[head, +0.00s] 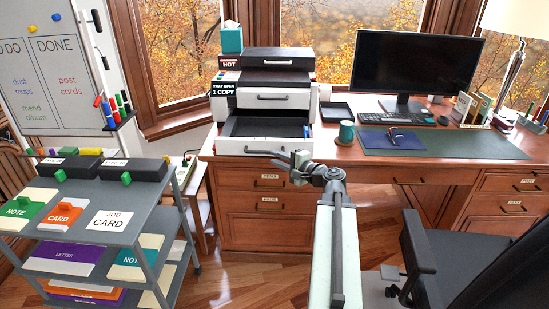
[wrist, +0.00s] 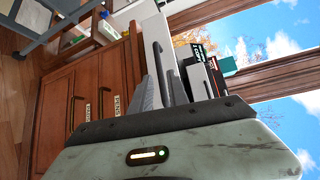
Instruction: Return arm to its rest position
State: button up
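My gripper (head: 300,160) is at the end of my arm, raised in front of the desk and just below the lowest printer tray. In the head view it points left and is small. In the wrist view the grey fingers (wrist: 163,85) stand close together in front of the white tray front and its dark handle. I see no object between them. Whether they are parted or shut is unclear. My arm reaches forward from the bottom of the head view and bends left at its end.
The printer (head: 276,98) stands on the wooden desk (head: 370,160), its lower tray (head: 268,137) pulled out. A grey cart (head: 150,215) with cards is at left. An office chair (head: 450,260) is close at right. Wood floor (head: 250,280) shows between cart and arm.

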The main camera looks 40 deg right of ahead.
jog(key=w+a+f+n+g+y, duration=0.2)
jog(key=w+a, duration=0.1)
jog(key=a, duration=0.7)
jog(key=w+a+f+n+g+y, duration=0.1)
jog(key=w+a+n+y, duration=0.15)
jog(key=a, duration=0.75)
jog(key=w+a+f+n+g+y, duration=0.2)
jog(key=w+a+n, duration=0.1)
jog(key=a, duration=0.8)
jog(key=s+a+f+n+g, duration=0.35)
jog(key=a+f, duration=0.25)
jog(key=a, duration=0.4)
jog(key=s+a+f+n+g+h, duration=0.4)
jog(key=s+f+n+g, duration=0.1)
jog(key=s+f, duration=0.25)
jog(key=s+d+f+n+g+h, duration=0.25)
jog(key=s+d+h, duration=0.3)
jog(key=d, duration=0.35)
notch_tip(320, 180, up, 21)
jog(key=y+p, duration=0.1)
jog(key=p, duration=1.9)
jog(key=shift+a+p, duration=0.25)
jog(key=shift+p, duration=0.05)
